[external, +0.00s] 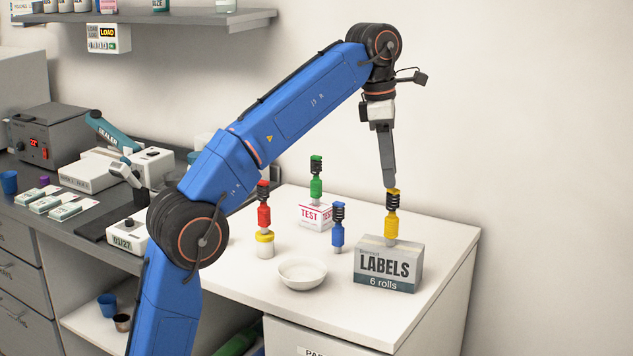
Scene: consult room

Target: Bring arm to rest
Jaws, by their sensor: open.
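My blue arm reaches up and over the white table from the lower left. My gripper (389,184) points straight down, seen side-on, and is open. Its fingertips are at the top of a yellow bottle-like item with a dark ribbed top (392,225). I cannot tell whether they touch it or are around it. The yellow item stands upright on a grey box marked LABELS (388,268) at the right front of the table.
On the white table (450,243) stand a blue item (338,235), a green item on a TEST box (315,216), a red item on a yellow-lidded jar (264,243) and a white bowl (302,275). A grey counter with devices is at left. A wall shelf (200,17) hangs above.

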